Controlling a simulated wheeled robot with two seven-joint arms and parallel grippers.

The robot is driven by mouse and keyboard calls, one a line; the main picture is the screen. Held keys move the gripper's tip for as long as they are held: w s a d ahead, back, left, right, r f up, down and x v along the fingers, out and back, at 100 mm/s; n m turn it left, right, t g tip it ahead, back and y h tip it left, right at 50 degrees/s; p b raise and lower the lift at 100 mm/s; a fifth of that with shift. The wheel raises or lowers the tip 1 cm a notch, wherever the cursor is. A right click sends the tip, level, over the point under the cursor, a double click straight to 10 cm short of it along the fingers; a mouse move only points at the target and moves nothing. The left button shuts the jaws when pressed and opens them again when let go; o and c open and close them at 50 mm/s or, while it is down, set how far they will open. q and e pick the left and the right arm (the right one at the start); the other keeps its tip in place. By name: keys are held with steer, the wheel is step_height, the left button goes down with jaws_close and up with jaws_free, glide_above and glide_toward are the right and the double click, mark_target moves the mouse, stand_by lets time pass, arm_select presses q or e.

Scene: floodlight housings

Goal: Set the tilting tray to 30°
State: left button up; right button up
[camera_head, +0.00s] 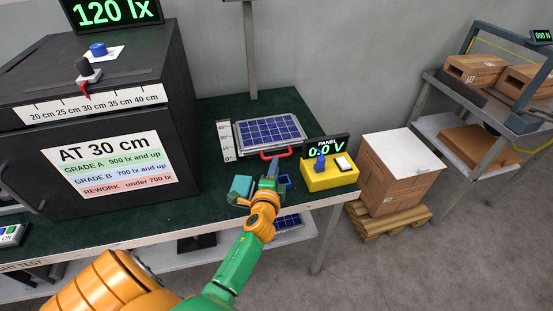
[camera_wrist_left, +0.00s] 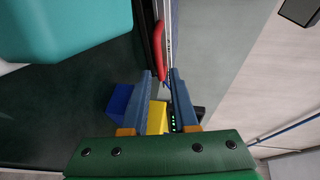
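The tilting tray (camera_head: 300,146) carries a blue solar panel (camera_head: 269,131) and lies low, near flat, on the green bench. Its red handle (camera_head: 275,154) is at the front edge. A white angle scale (camera_head: 226,142) stands at its left; its marks are too small to read surely. My left gripper (camera_head: 274,164) is just in front of the handle. In the left wrist view, my left gripper (camera_wrist_left: 161,73) has its blue fingers apart, with the red handle (camera_wrist_left: 160,50) at the gap between the fingertips; contact is not clear. My right gripper is not in view.
A yellow meter box (camera_head: 330,178) with a display reading 0.0 V stands right of the tray. A teal block (camera_head: 239,188) and a small blue bin (camera_head: 285,181) flank my gripper. A black cabinet (camera_head: 90,120) fills the bench's left.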

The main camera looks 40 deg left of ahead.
arm_select(q)
steer(key=x, duration=0.4)
steer(key=shift+w+a+f+b, duration=0.1)
steer(key=shift+a+f+b, duration=0.05)
steer(key=shift+b, duration=0.25)
steer(key=shift+c, duration=0.2)
jaws_close()
stand_by(0.8)
